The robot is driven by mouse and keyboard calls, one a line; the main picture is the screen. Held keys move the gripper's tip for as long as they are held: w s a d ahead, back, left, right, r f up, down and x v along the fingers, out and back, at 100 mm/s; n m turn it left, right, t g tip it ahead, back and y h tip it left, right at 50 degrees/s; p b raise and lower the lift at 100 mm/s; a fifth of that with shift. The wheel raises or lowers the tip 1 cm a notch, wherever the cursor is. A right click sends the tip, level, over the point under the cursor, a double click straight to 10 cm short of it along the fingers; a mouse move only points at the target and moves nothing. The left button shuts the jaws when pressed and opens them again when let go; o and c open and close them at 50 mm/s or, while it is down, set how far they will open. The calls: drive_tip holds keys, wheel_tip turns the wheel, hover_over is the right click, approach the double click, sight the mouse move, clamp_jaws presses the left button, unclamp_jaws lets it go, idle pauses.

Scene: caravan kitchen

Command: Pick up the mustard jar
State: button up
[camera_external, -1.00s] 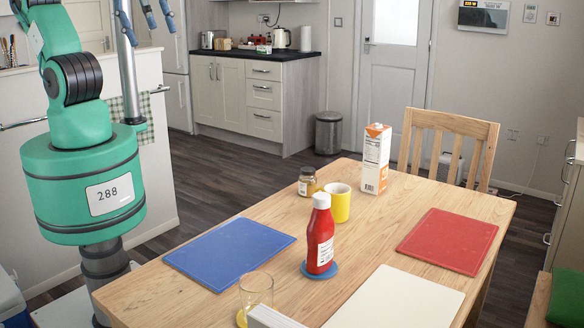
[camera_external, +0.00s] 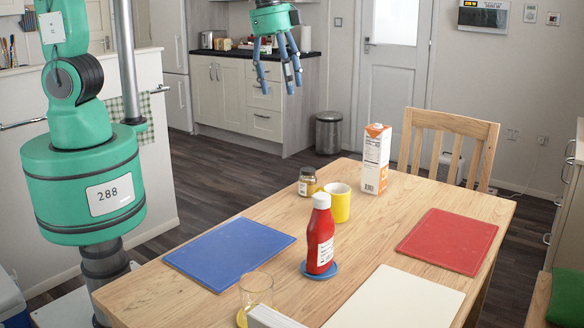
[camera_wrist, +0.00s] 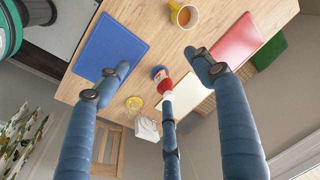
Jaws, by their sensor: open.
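The mustard jar (camera_external: 307,182) is a small glass jar with a dark lid and a pale label. It stands upright on the wooden table (camera_external: 375,215), just left of the yellow mug (camera_external: 339,203). I do not make it out in the wrist view. My gripper (camera_external: 279,82) is open and empty, its blue fingers pointing down, high above table level and up and left of the jar in the external view. In the wrist view the three fingers are spread over the table.
A red ketchup bottle (camera_external: 320,235) stands on a blue coaster in front of the mug. A carton (camera_external: 375,159) stands behind it. Blue (camera_external: 230,252), red (camera_external: 448,241) and cream (camera_external: 398,300) mats lie flat. A glass (camera_external: 256,290) is at the front. A chair (camera_external: 450,130) stands behind.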

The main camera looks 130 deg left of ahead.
drive_tip(key=s+a+f+g, duration=0.1)
drive_tip(key=s+a+f, duration=0.2)
drive_tip(key=a+f, duration=1.05)
drive_tip(key=h, duration=0.1)
hover_over(308, 170)
drive_tip(key=shift+m+g, duration=0.3)
drive_tip(key=shift+m, duration=0.1)
drive_tip(key=f, duration=0.9)
drive_tip(key=shift+s+a+f, duration=0.1)
drive_tip(key=shift+a+f, duration=0.1)
drive_tip(key=shift+f, duration=0.15)
drive_tip(key=shift+f, duration=0.1)
drive_tip(key=shift+f+b, duration=0.65)
drive_tip(key=shift+f, duration=3.55)
drive_tip(key=shift+f+b, duration=0.6)
drive_tip(key=shift+f, duration=2)
drive_tip(key=c, duration=1.5)
